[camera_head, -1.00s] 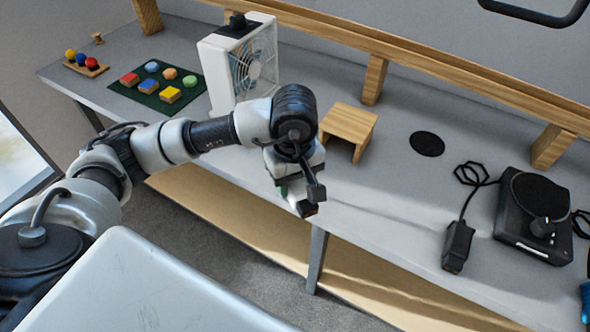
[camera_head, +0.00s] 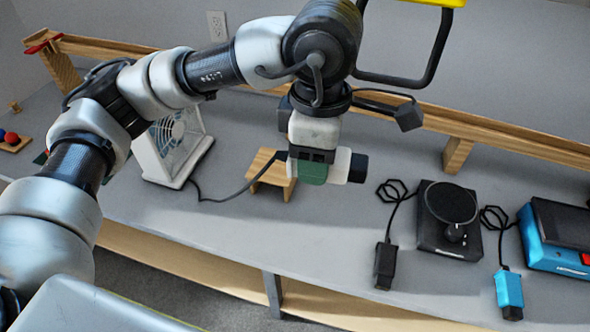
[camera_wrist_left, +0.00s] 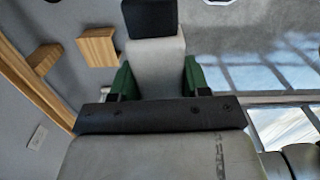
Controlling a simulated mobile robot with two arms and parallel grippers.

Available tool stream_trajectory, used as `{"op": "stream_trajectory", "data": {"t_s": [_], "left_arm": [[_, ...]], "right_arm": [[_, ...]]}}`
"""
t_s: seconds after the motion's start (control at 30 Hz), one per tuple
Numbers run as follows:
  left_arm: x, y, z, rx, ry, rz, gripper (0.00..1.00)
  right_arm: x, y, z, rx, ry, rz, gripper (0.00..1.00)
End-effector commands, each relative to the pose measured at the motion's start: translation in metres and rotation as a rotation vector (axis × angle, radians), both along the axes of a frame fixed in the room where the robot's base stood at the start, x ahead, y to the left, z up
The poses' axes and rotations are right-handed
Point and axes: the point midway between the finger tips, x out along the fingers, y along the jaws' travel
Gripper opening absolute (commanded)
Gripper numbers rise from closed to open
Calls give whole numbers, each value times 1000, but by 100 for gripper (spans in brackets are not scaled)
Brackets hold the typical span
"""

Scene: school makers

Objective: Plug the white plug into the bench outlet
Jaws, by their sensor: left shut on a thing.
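My left gripper (camera_head: 316,170) is shut on the white plug (camera_head: 340,164), holding it above the bench. The plug has a white body and a black end pointing right in the head view. In the left wrist view the white plug (camera_wrist_left: 155,66) sits between the green finger pads, its black end at the top. A black cord (camera_head: 232,190) runs from the white fan (camera_head: 172,150) over the small wooden stand towards the gripper. A white outlet plate (camera_head: 217,25) is on the wall behind. No outlet on the bench top shows clearly. My right gripper is out of view.
The wooden stand (camera_head: 270,168) is just left of the gripper. A wooden rail (camera_head: 500,130) runs along the back. To the right lie a black plug (camera_head: 385,265), a black turntable device (camera_head: 448,222), a blue plug (camera_head: 509,290) and a blue device (camera_head: 552,240).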

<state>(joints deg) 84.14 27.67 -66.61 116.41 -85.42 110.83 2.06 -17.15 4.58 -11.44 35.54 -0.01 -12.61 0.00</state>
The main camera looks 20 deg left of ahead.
Motion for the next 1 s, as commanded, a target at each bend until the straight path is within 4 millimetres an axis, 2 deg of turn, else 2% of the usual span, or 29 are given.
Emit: {"op": "stream_trajectory", "data": {"t_s": [0.03, 0.1, 0.4, 0.6, 0.8, 1.0], "left_arm": [[-2, -6, 24, -1, -7, 79, 18], [-7, -13, 45, -1, -5, 200, 18], [-34, -41, 130, -2, -6, 713, 18], [-55, -55, 178, -3, -5, 1030, 18], [-77, -67, 217, -2, -5, 1308, 18], [-90, -73, 235, -1, -2, 1474, 18]], "right_arm": [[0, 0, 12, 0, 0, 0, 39], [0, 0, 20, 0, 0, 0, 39], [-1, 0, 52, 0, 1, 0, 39], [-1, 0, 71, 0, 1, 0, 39], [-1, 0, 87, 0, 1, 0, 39], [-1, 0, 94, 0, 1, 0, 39]]}}
